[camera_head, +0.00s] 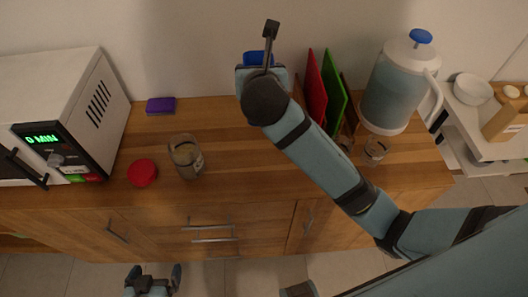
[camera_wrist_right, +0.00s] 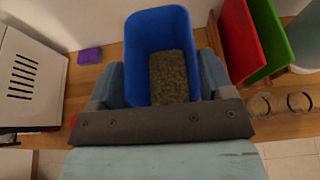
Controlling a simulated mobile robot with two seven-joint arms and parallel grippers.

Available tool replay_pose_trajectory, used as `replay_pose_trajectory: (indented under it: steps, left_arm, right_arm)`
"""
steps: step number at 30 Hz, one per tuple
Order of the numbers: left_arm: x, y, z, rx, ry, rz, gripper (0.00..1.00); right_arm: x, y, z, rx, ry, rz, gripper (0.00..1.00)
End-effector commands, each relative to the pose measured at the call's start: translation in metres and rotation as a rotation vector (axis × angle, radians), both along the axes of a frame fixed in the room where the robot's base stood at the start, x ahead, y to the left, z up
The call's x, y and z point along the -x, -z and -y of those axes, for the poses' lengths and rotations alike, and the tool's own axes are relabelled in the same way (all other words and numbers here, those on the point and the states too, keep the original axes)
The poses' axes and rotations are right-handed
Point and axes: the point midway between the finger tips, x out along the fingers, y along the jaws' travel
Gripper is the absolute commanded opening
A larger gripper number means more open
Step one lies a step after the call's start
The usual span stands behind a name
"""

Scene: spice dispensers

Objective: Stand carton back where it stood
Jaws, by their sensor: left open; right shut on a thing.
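The carton (camera_wrist_right: 160,29) is a blue open-topped container with brown-green grains inside, seen large in the right wrist view. Its blue edge also shows in the head view (camera_head: 257,58) near the wall, mostly hidden by my right arm. My right gripper (camera_wrist_right: 160,85) is shut on the carton, one finger on each side. I cannot tell whether the carton's base touches the counter. My left gripper (camera_head: 153,284) is open and empty at the bottom of the head view, in front of the cabinet and away from the carton.
A glass jar (camera_head: 186,158) with brown contents stands near a red lid (camera_head: 142,173). A purple sponge (camera_head: 160,105) lies at the back left, beside the microwave (camera_head: 60,115). Red (camera_head: 315,88) and green (camera_head: 334,90) boards, a pitcher (camera_head: 392,90) and a small glass (camera_head: 375,151) stand right.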

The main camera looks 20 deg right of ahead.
Motion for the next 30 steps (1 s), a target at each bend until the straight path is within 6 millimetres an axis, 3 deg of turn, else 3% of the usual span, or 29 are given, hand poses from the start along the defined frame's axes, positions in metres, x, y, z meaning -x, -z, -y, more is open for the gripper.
replay_pose_trajectory:
  steps: [5,18,30]
  left_arm:
    - [0.0,0.003,-0.001,-0.003,0.001,0.001,1.0]
    - [0.0,0.015,-0.003,-0.007,0.0,-0.002,1.0]
    - [0.0,0.019,-0.003,-0.006,0.0,-0.002,1.0]
  right_arm:
    - [0.0,0.023,0.0,0.002,0.002,-0.006,0.22]
    - [0.001,0.136,-0.001,0.0,0.001,-0.004,0.22]
    - [0.0,0.176,0.0,0.002,0.001,-0.003,0.22]
